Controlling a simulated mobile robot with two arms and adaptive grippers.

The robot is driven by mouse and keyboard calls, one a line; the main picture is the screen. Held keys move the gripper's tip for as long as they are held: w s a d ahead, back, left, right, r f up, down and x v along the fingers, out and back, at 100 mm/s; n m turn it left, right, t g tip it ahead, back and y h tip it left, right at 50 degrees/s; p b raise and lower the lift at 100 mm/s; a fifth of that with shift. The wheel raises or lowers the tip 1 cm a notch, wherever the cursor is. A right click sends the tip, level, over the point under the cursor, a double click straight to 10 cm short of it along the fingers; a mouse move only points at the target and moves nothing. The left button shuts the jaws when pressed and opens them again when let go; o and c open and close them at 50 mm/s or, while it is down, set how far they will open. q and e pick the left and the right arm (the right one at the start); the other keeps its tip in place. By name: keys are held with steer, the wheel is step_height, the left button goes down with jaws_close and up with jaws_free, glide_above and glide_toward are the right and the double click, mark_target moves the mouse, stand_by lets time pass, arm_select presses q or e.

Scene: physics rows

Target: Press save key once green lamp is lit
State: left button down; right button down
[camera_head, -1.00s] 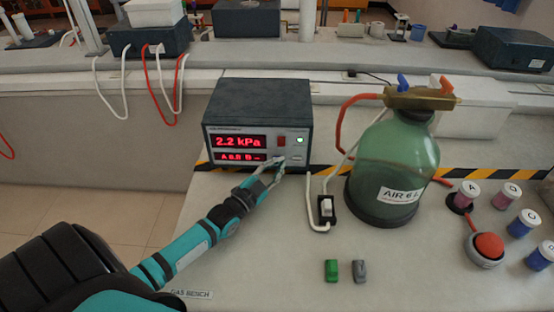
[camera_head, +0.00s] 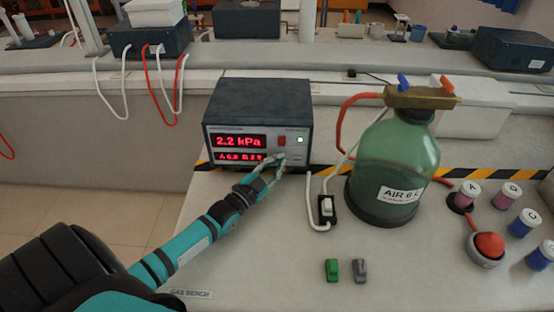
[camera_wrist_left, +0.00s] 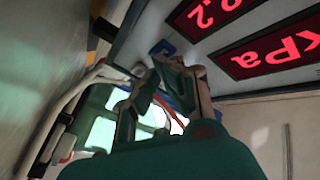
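The dark meter box (camera_head: 258,105) stands at the back of the bench, with a red display (camera_head: 238,141) reading 2.2 kPa and a smaller red line below it. A red switch (camera_head: 282,141) sits left of the lamp. My left gripper (camera_head: 277,162) is at the lower right of the front panel, its fingertips close together at the small keys. The fingers cover part of that area, so contact with the save key cannot be told. In the left wrist view the fingers (camera_wrist_left: 178,68) point at the panel. My right gripper is not in view.
A green glass bottle (camera_head: 398,160) with a brass valve stands right of the meter. A white switch on a cable (camera_head: 326,209) lies between them. Green (camera_head: 332,270) and grey (camera_head: 360,270) small blocks lie in front. A red push button (camera_head: 488,245) and several capped jars are at right.

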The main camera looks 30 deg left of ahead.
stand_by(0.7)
arm_select(q)
steer(key=shift+s+d+p, duration=0.2)
steer(key=shift+s+p, duration=0.2)
steer(key=shift+p, duration=0.1)
steer(key=shift+s+d+f, duration=0.1)
steer(key=shift+s+d, duration=0.1)
steer(key=shift+s, duration=0.1)
steer(key=shift+s+d+p, duration=0.25)
steer(key=shift+s+p, duration=0.15)
steer(key=shift+p, duration=0.15)
steer(key=shift+s+d+p, duration=0.5)
steer(key=shift+s, duration=0.35)
steer(key=shift+s+d+p, duration=0.5)
steer(key=shift+s, duration=0.3)
steer(key=shift+s+d, duration=0.1)
